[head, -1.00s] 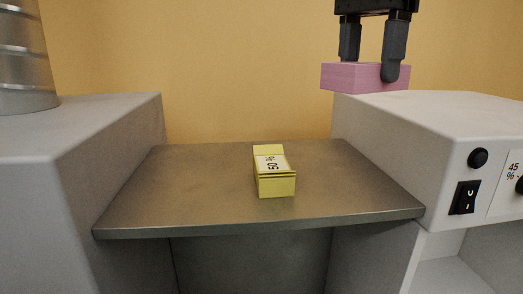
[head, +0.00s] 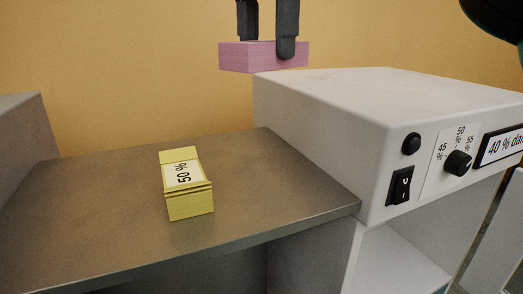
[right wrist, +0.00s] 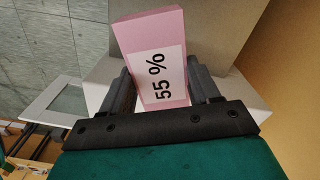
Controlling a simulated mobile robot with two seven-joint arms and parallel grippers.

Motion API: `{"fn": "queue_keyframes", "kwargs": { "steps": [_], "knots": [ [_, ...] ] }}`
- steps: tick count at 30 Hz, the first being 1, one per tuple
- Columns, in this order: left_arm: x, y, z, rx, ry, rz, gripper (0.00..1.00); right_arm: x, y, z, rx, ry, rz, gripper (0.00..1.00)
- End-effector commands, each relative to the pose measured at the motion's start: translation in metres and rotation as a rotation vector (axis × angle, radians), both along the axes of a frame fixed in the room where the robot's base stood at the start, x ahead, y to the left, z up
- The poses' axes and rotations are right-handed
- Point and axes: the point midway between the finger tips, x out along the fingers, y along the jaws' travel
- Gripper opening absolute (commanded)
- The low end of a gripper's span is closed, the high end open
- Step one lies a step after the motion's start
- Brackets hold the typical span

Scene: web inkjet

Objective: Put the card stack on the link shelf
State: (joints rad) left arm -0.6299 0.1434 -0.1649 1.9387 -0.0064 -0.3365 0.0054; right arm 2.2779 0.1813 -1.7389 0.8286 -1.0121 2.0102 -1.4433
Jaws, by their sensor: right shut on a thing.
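A pink card stack (head: 262,57) with a white "55 %" label is held in my right gripper (head: 267,46). In the head view it is raised, above the white machine's back left corner. The right wrist view shows the stack (right wrist: 152,40) between the two fingers, its label towards the camera. A yellow card stack (head: 188,203) labelled "50 %" lies on the grey metal shelf (head: 110,225), which I take for the link shelf. My right gripper is above and to the right of the yellow stack. My left gripper is not in view.
The white machine (head: 325,120) stands right of the shelf, with a black rocker switch (head: 400,186), a knob (head: 458,163) and a sign reading "40 % da…", cut off. A grey unit (head: 22,130) borders the shelf on the left. The shelf is bare around the yellow stack.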

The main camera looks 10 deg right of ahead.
Motion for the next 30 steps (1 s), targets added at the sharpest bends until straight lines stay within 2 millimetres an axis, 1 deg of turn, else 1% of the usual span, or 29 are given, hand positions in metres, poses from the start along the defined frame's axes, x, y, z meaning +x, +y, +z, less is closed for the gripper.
{"fn": "queue_keyframes", "kwargs": {
  "steps": [3,5,16,18,26,30],
  "knots": [
    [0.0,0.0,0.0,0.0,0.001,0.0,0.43,0.0,0.0,-0.021,0.002,0.008,0.006,0.27],
    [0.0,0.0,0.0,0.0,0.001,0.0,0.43,0.0,-0.001,-0.029,0.003,0.003,0.004,0.27],
    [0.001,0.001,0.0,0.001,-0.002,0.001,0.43,0.0,-0.001,-0.108,0.001,0.001,-0.001,0.27],
    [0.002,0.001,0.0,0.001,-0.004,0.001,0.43,-0.001,-0.001,-0.118,0.001,-0.002,0.0,0.27],
    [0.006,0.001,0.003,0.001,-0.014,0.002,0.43,0.0,-0.001,-0.137,0.0,-0.001,-0.002,0.27],
    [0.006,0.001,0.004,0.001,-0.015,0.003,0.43,0.0,-0.001,-0.158,0.0,-0.001,-0.001,0.27]
  ]
}}
